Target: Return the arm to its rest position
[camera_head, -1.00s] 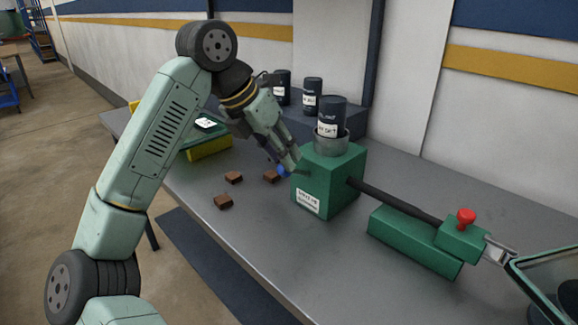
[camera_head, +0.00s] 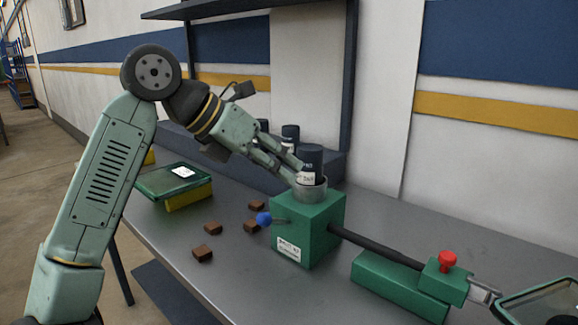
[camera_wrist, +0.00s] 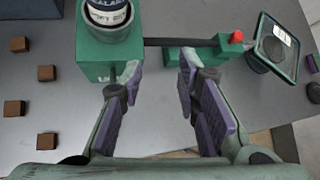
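My arm bends over the bench from the left in the head view. My gripper (camera_head: 288,172) is above the blue-knobbed side of the green machine block (camera_head: 310,228), near the dark labelled can (camera_head: 311,160) in the block's round cup. In the wrist view my gripper (camera_wrist: 158,82) has its purple-padded fingers spread apart, with only bench showing between them. The green block (camera_wrist: 97,68) and the can (camera_wrist: 107,12) lie at the upper left there. The blue knob (camera_head: 264,218) sticks out from the block, apart from the fingers. The exact gap between fingers and can is unclear.
Several brown blocks (camera_head: 213,228) lie on the grey bench (camera_head: 240,285). A dark bar runs right to a green unit with a red knob (camera_head: 448,258). A green-lidded yellow box (camera_head: 178,184) stands at left. Other cans (camera_head: 290,136) stand behind, below a shelf (camera_head: 180,10).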

